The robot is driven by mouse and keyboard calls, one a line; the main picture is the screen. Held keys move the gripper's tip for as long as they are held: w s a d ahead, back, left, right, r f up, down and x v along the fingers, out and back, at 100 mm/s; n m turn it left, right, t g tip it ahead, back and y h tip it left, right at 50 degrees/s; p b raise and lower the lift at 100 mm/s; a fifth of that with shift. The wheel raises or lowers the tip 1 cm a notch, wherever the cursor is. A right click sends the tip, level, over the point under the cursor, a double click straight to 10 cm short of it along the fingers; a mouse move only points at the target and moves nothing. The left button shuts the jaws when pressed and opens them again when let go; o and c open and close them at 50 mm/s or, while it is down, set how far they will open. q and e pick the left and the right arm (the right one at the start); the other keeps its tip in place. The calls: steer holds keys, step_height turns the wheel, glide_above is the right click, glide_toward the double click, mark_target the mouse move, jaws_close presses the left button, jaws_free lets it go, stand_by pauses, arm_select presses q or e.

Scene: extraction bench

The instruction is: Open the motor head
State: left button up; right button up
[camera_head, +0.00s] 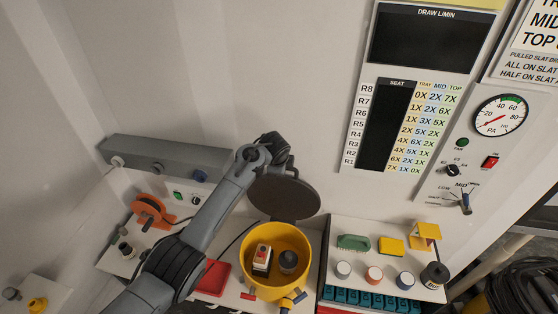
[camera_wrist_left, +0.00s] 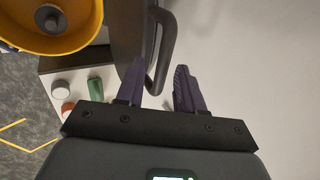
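The motor head looks to be the dark round lid (camera_head: 284,194), which stands raised at the back of the yellow drum (camera_head: 303,240). Inside the drum are a small box with a red button (camera_head: 262,257) and a dark round knob-like part (camera_head: 288,261). My left gripper (camera_head: 284,165) is behind the lid's upper edge, its fingers hidden in the head view. In the left wrist view my left gripper (camera_wrist_left: 158,92) has its two purple fingers apart. The lid's dark curved handle (camera_wrist_left: 167,45) reaches down between them; I cannot tell whether they touch it. My right gripper is not in view.
A grey wall rail (camera_head: 165,158) runs behind my left arm. An orange reel (camera_head: 150,210) and a red tray (camera_head: 213,277) lie left of the drum. A white shelf (camera_head: 345,228) with a green brush, yellow blocks and several round pots stands right.

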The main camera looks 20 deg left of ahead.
arm_select(q)
steer(key=v, duration=0.7)
steer(key=shift+b, duration=0.35)
steer(key=shift+s+f, duration=0.1)
